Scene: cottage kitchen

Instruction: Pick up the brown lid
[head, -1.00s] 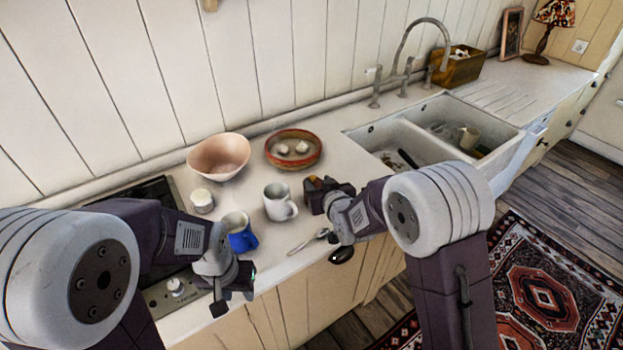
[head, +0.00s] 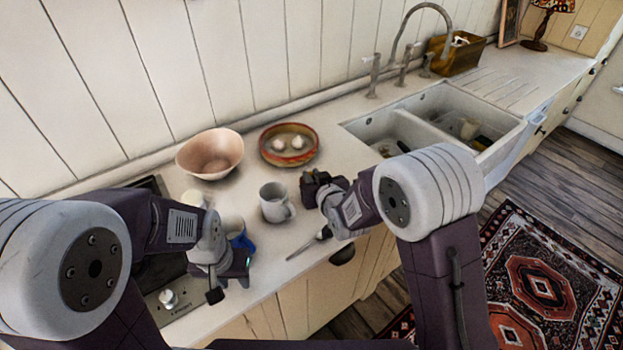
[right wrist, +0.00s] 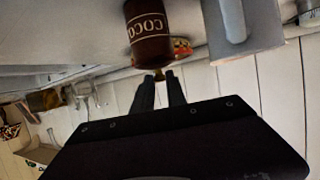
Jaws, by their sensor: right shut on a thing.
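In the right wrist view, which is upside down, a brown jar marked with letters like "COCO" (right wrist: 150,24) stands on the counter with the brown lid (right wrist: 152,58) on it. I cannot tell whether the lid sits flush. My right gripper (right wrist: 162,82) is shut on the lid's small knob. In the head view my right gripper (head: 316,186) is over the counter just right of the grey mug (head: 273,205), and it mostly hides the jar. My left gripper (head: 230,284) is at the counter's front edge beside a blue mug (head: 242,240); its jaws are unclear.
The grey mug is close beside the jar, also large in the wrist view (right wrist: 243,25). A pink bowl (head: 208,155) and a red-rimmed dish (head: 289,160) stand behind. A spoon (head: 303,248) lies in front. The sink (head: 440,120) is to the right.

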